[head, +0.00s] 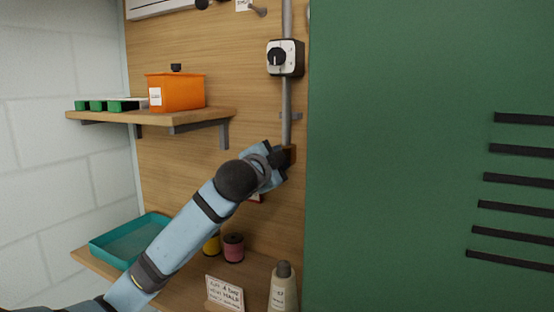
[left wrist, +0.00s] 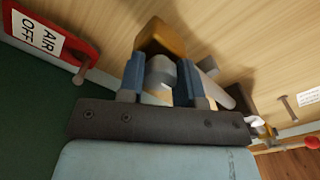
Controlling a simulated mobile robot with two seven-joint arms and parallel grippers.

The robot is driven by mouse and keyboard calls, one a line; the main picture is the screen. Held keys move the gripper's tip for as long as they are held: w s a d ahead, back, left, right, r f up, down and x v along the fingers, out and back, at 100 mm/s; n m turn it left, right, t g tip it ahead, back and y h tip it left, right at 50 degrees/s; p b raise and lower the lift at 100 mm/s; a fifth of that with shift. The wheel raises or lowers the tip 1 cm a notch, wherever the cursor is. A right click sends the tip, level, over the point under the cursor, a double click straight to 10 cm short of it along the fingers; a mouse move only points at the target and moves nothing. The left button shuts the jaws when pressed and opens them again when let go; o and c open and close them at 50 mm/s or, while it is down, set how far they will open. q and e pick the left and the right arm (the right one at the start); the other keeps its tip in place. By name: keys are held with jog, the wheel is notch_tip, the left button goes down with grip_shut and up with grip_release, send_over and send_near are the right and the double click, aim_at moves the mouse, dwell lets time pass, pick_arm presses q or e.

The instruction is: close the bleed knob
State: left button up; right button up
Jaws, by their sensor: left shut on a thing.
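My left gripper (head: 276,158) reaches up from the lower left to a small brown block (head: 290,154) at the lower end of the grey pipe on the wooden wall. In the left wrist view, the two blue fingers of the gripper (left wrist: 158,84) are shut on a grey rounded knob (left wrist: 161,70), which looks like the bleed knob. A brass-coloured body (left wrist: 162,38) sits just behind it. In the head view the knob is hidden by the gripper. How far the knob is turned cannot be told. My right gripper is not in view.
A switch box (head: 291,47) with a black dial is higher on the pipe. A red "AIR OFF" tag (left wrist: 72,46) hangs beside the gripper. A green panel (head: 420,200) stands close on the right. A shelf (head: 190,117) holds an orange box (head: 178,94); spools and a bottle (head: 283,291) are below.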

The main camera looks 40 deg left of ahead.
pick_arm(q)
jog(key=shift+n, duration=0.3)
jog(key=o, duration=0.9)
jog(key=shift+o, duration=0.2)
jog(key=shift+s, duration=0.1)
jog(key=b+v, duration=1.2)
jog(key=v, duration=0.1)
jog(key=shift+s, duration=0.25)
jog(key=shift+d, duration=0.1)
